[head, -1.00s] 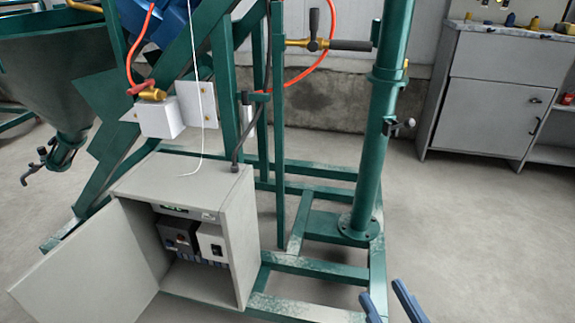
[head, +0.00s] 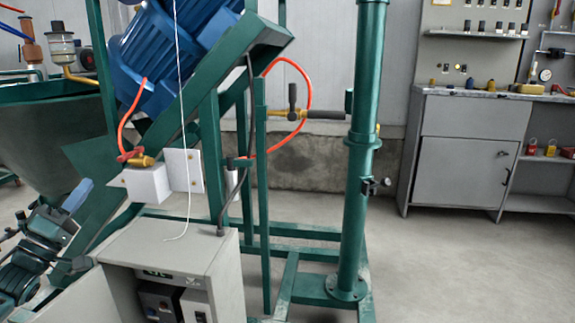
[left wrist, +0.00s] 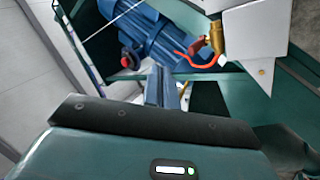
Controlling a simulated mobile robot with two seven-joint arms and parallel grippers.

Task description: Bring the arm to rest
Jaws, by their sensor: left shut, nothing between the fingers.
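My left gripper (head: 77,195) shows at the left of the head view, its blue fingers pointing up and to the right in front of the grey hopper. In the left wrist view its blue fingers (left wrist: 162,88) are together, with nothing between them. Beyond them in that view are a blue motor (left wrist: 150,35) and a white box with a brass fitting. My left arm (head: 35,250) fills the lower left of the head view. I do not see my right gripper.
A green frame with a blue motor (head: 165,60) and a white box (head: 148,185) stands beside my left gripper. A grey control cabinet (head: 185,245) is at the front, a green post (head: 362,130) right of it. A workbench (head: 465,150) stands at the back right; the floor before it is clear.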

